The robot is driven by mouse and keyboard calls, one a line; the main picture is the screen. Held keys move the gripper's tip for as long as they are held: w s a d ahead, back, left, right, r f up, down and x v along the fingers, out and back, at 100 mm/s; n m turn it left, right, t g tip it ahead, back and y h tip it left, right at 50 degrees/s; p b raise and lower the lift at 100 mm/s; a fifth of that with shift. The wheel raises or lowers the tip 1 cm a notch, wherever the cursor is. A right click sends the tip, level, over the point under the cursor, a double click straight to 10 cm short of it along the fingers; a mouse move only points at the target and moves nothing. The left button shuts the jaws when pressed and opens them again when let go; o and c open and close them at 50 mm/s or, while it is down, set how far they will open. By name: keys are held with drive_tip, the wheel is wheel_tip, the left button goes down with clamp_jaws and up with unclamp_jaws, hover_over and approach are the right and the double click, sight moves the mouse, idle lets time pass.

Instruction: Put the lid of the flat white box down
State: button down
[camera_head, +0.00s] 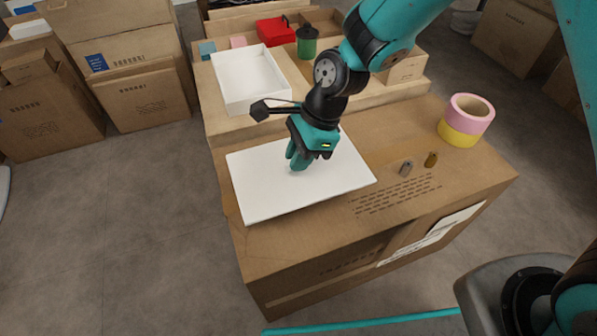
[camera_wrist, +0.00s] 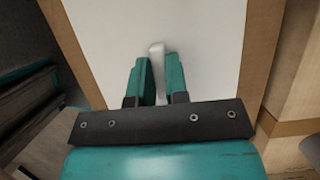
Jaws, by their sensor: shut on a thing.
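The flat white lid (camera_head: 265,185) lies level at the top of the brown carton; I cannot tell whether it touches the cardboard or is just above it. My gripper (camera_head: 299,162) points down at the lid's middle. In the wrist view my gripper (camera_wrist: 158,82) is shut on the pale upright handle (camera_wrist: 157,60) of the lid, whose white face (camera_wrist: 205,45) fills the middle of that view. The flat white box (camera_head: 262,98) stands open and empty on the carton behind, apart from the lid.
The near carton (camera_head: 330,240) has bare top to the lid's right. Behind are a green jar (camera_head: 307,47) and a red item (camera_head: 276,31). Cartons (camera_head: 145,100) stand left.

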drive_tip(key=shift+f+b, duration=0.75)
drive_tip(key=shift+f, duration=1.15)
drive_tip(key=shift+f, duration=0.1)
drive_tip(key=c, duration=1.1)
unclamp_jaws()
drive_tip(key=p+v, duration=0.5)
drive_tip(key=v, duration=0.7)
drive_tip(key=shift+r+p, duration=0.2)
drive_tip(key=shift+p, duration=0.2)
drive_tip(key=s+d+r+n, duration=0.2)
drive_tip(key=s+r+n, duration=0.3)
drive_tip(key=n, duration=0.2)
drive_tip(key=s+d+r+n, duration=0.2)
drive_tip(key=s+r+n, duration=0.3)
drive_tip(key=s+n, duration=0.1)
drive_tip(key=s+d+r+n+t, duration=0.1)
drive_tip(key=s+d+r+n, duration=0.2)
drive_tip(key=s+r+n, duration=0.3)
drive_tip(key=shift+s+d+n, duration=0.1)
drive_tip(key=shift+s+n, duration=0.15)
drive_tip(key=shift+n, duration=1.25)
